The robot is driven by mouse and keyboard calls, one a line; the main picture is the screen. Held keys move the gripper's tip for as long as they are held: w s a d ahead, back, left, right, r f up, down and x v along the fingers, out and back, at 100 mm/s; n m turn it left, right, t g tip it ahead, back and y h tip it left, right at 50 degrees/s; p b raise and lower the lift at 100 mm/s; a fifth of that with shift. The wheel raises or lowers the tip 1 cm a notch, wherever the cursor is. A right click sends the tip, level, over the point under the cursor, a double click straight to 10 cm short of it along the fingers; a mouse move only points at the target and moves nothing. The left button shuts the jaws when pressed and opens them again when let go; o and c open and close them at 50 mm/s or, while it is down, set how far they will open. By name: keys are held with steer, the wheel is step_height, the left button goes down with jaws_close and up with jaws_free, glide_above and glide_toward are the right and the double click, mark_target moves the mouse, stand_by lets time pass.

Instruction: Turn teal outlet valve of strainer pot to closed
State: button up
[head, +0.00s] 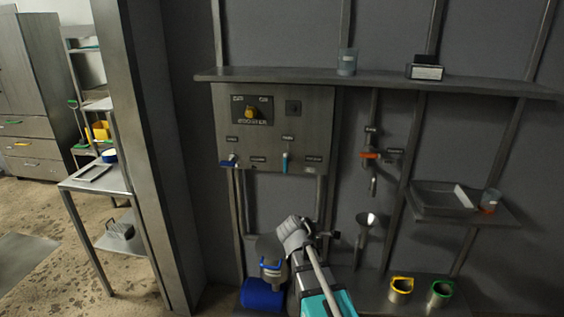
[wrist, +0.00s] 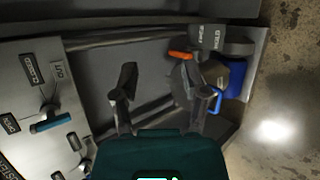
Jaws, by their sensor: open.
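In the wrist view, a teal-blue handle (wrist: 50,122) sticks out of the panel at the left. A grey pot (wrist: 190,80), which may be the strainer pot, stands on the right in the wrist view, with an orange handle (wrist: 180,55) and a blue handle (wrist: 215,100) by it. My gripper (wrist: 164,97) is open, with nothing between its fingers. Its right finger overlaps the pot in view; I cannot tell whether they touch. My arm covers part of the pot area in the head view.
A blue lever (head: 230,160) is at the panel's left, and an orange-handled valve (head: 370,155) is on a pipe to the right. A shelf (head: 300,76) runs above the panel. A funnel (head: 367,220) is at the right.

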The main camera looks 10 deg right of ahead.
steer(key=w+a+r+n+t+h, duration=0.1)
steer(key=w+a+r+n+t, duration=0.2)
steer(key=w+r+n+t, duration=0.35)
steer(key=n+t+y+p, duration=0.1)
steer(key=n+t+y, duration=0.2)
steer(key=n, duration=1)
glide_toward(285, 163)
steer(key=s, duration=0.2)
steer(key=shift+s+a+f, duration=0.15)
steer(key=shift+s+a, duration=0.05)
steer(key=shift+a, duration=0.3)
steer(key=shift+w, duration=0.15)
steer(key=x, duration=1.3)
steer(key=shift+w+d, duration=0.25)
